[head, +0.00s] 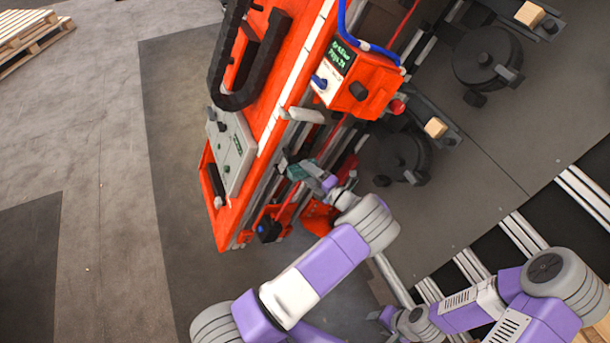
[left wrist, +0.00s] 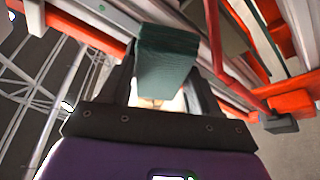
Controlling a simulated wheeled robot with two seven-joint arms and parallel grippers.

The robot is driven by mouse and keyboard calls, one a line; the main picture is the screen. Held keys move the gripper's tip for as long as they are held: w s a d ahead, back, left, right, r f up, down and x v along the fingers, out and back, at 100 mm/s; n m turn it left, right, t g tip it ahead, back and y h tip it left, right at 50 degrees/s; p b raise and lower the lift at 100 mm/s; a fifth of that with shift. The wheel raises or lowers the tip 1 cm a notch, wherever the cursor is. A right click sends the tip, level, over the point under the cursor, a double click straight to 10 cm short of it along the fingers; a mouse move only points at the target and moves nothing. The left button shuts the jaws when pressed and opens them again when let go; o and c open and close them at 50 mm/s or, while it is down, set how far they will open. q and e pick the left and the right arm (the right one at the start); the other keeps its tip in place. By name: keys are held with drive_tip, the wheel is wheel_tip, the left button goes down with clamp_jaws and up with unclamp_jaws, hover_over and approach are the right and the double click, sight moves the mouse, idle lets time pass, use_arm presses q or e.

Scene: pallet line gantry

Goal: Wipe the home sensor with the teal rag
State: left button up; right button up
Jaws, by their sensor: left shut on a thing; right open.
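The teal rag (head: 295,172) is at the side of the orange gantry machine, by its grey rails. My left gripper (head: 308,172) is shut on it. In the left wrist view the rag (left wrist: 168,62) is a folded dark teal pad between the two dark fingers, its far end close to the rails; I cannot tell whether it touches them. I cannot make out the home sensor for certain. A small dark block with a blue face (head: 268,230) sits low on the machine, below the rag. My right gripper (head: 384,317) is open and empty at the lower middle.
The orange machine carries a control box (head: 360,85) with a blue cable, a black cable chain (head: 245,70) and a grey plate (head: 232,150). Dark wheels (head: 487,58) and wooden blocks stand at right. A pallet (head: 30,35) lies far left. The left floor is clear.

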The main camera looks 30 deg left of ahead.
sight(291, 178)
use_arm(q)
drive_tip(key=shift+s+a+r+p, duration=0.15)
drive_tip(key=shift+s+a+p, duration=0.45)
drive_tip(key=shift+p, duration=0.15)
drive_tip(key=shift+s+a+p, duration=0.45)
drive_tip(key=shift+s+a, duration=0.1)
drive_tip(key=shift+s, duration=0.1)
drive_tip(key=shift+s+a+p, duration=0.6)
drive_tip(key=shift+s+p, duration=0.15)
drive_tip(key=shift+s, duration=0.05)
drive_tip(key=shift+s+a, duration=0.35)
drive_tip(key=shift+s, duration=0.1)
drive_tip(key=shift+d, duration=0.1)
drive_tip(key=shift+s+d+p, duration=0.6)
drive_tip(key=shift+s+d, duration=0.35)
drive_tip(key=shift+d, duration=0.2)
drive_tip(key=shift+s+d+p, duration=0.55)
drive_tip(key=shift+s+d, duration=0.4)
drive_tip(key=shift+d, duration=0.15)
drive_tip(key=shift+d, duration=0.1)
